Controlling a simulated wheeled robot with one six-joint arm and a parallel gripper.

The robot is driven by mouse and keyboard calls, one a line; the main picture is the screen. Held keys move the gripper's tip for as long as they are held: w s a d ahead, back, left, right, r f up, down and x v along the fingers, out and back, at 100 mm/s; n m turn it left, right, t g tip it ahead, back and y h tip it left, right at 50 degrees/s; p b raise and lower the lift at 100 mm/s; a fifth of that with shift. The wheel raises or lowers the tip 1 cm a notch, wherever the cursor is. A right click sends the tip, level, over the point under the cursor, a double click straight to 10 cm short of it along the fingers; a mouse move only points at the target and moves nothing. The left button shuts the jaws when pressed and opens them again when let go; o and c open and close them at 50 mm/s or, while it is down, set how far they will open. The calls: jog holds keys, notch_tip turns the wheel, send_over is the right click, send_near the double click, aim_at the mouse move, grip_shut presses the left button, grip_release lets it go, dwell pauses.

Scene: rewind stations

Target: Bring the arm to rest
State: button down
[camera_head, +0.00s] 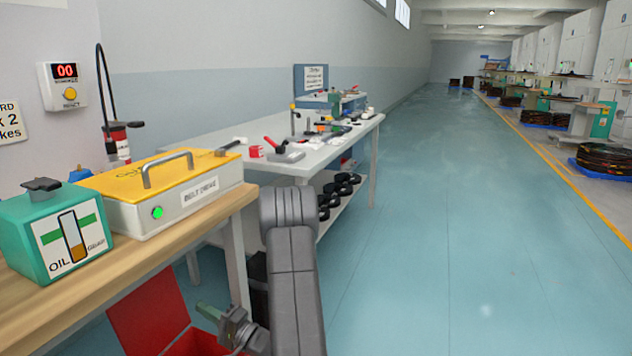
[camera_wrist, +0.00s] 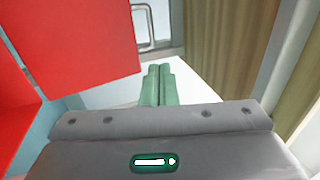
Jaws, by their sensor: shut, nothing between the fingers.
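My gripper (camera_wrist: 158,84) shows in the wrist view with its two green fingers side by side and closed, nothing between them. In the head view my gripper (camera_head: 208,311) is low, at the lower left, in front of an open red box (camera_head: 150,315). My grey arm rises beside it and bends at the elbow near the picture's middle. The red box's lid also fills the left of the wrist view (camera_wrist: 85,45). Whether the gripper touches the box cannot be told.
A wooden bench (camera_head: 120,250) at left bears a green oil box (camera_head: 95,225) and a yellow-lidded white case (camera_head: 190,195). A grey table (camera_head: 330,150) with tools stands behind. The blue floor (camera_head: 450,230) to the right is clear. Coils on pallets (camera_head: 605,158) line the far right.

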jog(key=shift+v, duration=2.95)
